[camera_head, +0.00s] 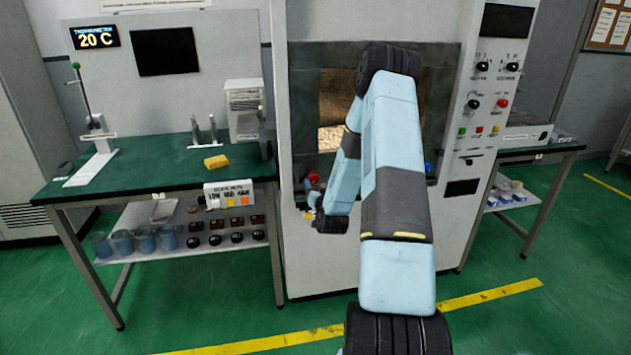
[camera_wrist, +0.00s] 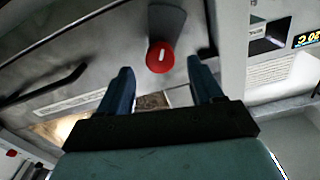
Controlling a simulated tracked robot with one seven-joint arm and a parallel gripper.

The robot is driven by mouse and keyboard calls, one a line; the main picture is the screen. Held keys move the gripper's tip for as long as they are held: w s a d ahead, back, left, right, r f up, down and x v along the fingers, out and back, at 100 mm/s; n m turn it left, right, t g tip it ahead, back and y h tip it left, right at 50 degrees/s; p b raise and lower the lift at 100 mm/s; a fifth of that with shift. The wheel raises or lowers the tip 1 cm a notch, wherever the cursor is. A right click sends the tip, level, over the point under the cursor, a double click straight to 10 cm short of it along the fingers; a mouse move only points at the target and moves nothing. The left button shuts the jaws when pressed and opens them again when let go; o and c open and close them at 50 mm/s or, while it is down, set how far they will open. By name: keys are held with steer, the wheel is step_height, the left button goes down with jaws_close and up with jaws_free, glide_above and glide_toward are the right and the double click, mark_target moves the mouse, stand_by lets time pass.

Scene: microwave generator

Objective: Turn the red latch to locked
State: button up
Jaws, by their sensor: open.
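The red latch (camera_wrist: 161,56) shows in the wrist view as a round red knob with a short white mark, set on a grey metal panel by a dark plate. It lies just beyond and between the fingertips of my gripper (camera_wrist: 160,75), whose two blue fingers are spread apart with nothing held. I cannot tell whether the fingers touch it. In the head view the red latch (camera_head: 313,180) is small, at the lower left of the machine's window, partly crowded by my arm. My gripper is mostly hidden there behind my wrist.
The tall grey machine (camera_head: 455,110) stands ahead, with a control panel at its right. A dark bar handle (camera_wrist: 45,88) crosses the left of the wrist view.

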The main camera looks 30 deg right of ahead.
mark_target(315, 180)
steer(key=shift+x, duration=2.25)
steer(key=shift+c, duration=0.4)
steer(key=c, duration=0.9)
steer(key=shift+d, duration=0.25)
steer(key=shift+c, duration=0.4)
steer(key=shift+a, duration=0.15)
